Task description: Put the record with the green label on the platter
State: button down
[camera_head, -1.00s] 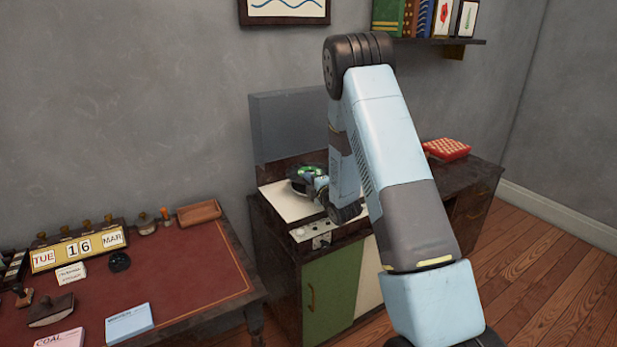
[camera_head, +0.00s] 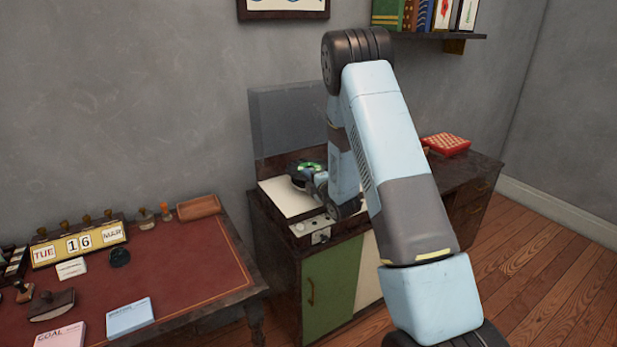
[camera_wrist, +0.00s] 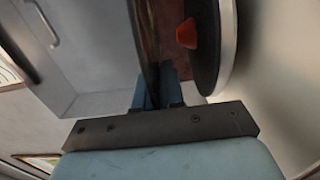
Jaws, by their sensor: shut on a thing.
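The record with the green label (camera_head: 309,166) shows small and partly hidden above the open record player (camera_head: 285,200). In the wrist view the record (camera_wrist: 149,40) is a thin dark disc seen nearly edge-on, between my fingers. My gripper (camera_wrist: 157,88) is shut on its edge. In the head view my gripper (camera_head: 320,183) is over the player, mostly hidden by my arm. In the wrist view the black platter (camera_wrist: 207,55), with a pale outer edge, is to the right of the record, with a gap between them. A red cone (camera_wrist: 186,33) stands out from the platter's middle.
The player's lid (camera_head: 285,120) is raised at the back, and its handle side (camera_wrist: 52,25) shows in the wrist view. A red slotted rack (camera_head: 446,143) is on the cabinet's right. The desk (camera_head: 190,265) at left holds stamps and a calendar.

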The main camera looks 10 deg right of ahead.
dwell(0.4)
jog(key=c, duration=1.2)
grip_release()
jog(key=shift+o, duration=0.2)
jog(key=v, duration=1.3)
jog(key=shift+s, duration=0.35)
jog(key=shift+d+r, duration=0.1)
